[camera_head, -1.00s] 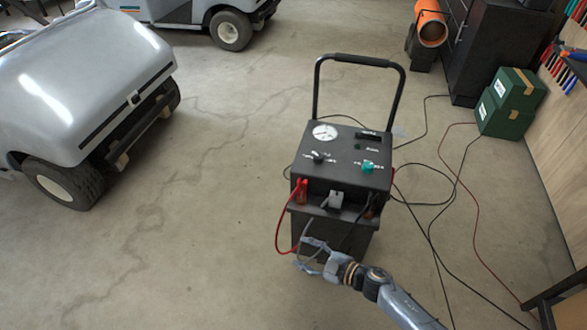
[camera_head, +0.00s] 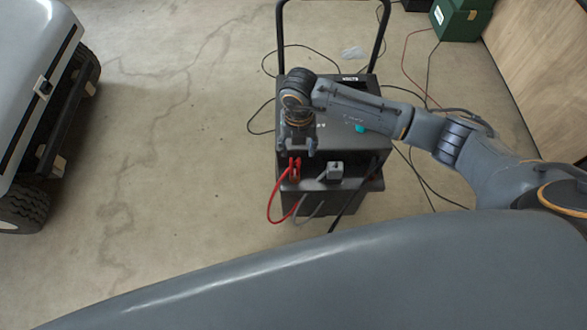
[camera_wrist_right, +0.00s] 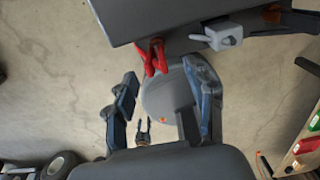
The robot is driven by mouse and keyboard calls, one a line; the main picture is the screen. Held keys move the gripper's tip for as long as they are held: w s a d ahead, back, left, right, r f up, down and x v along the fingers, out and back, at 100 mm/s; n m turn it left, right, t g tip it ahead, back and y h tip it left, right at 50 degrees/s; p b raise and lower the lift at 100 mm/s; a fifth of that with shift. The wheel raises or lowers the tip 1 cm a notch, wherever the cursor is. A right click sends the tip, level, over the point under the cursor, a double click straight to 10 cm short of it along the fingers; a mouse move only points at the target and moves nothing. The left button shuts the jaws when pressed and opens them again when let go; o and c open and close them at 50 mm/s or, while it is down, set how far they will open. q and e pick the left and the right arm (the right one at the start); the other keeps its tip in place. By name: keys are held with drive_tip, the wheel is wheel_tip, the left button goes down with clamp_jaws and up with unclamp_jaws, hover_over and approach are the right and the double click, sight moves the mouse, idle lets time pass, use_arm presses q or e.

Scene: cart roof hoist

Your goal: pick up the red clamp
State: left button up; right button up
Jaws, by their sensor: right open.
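The red clamp (camera_head: 294,169) stands upright at the front left edge of the black charger cart (camera_head: 330,204), with a red cable looping down from it. In the right wrist view the red clamp (camera_wrist_right: 153,57) shows at the charger's edge, just beyond the fingertips. My right gripper (camera_head: 297,151) is above and slightly behind the clamp, pointing down. Its fingers (camera_wrist_right: 160,75) are open, one to each side of the clamp's line, with nothing held. My arm covers much of the charger's top panel. My left gripper is not seen in the head view.
The charger's black handle (camera_head: 281,40) rises behind. A grey golf cart (camera_head: 35,80) stands at left, green boxes (camera_head: 460,18) at the back right. Cables lie on the floor; the floor between carts is clear.

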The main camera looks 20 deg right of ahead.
sight(295, 170)
wheel_tip(295, 170, down, 4)
drive_tip(key=shift+w+a+f+b, duration=0.15)
drive_tip(key=shift+f+b, duration=0.1)
drive_tip(key=shift+b, duration=0.9)
drive_tip(key=shift+f+b, duration=0.45)
drive_tip(key=shift+f, duration=0.3)
drive_tip(key=f+b, duration=0.2)
drive_tip(key=s+f, duration=0.1)
drive_tip(key=shift+a+f+b, duration=0.35)
drive_tip(key=shift+f+b, duration=0.35)
drive_tip(key=shift+f, duration=0.05)
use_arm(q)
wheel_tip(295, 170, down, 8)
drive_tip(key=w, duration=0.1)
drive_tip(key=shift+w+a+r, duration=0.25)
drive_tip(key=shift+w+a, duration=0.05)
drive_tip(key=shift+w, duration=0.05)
use_arm(e)
drive_tip(key=shift+r, duration=0.1)
clamp_jaws()
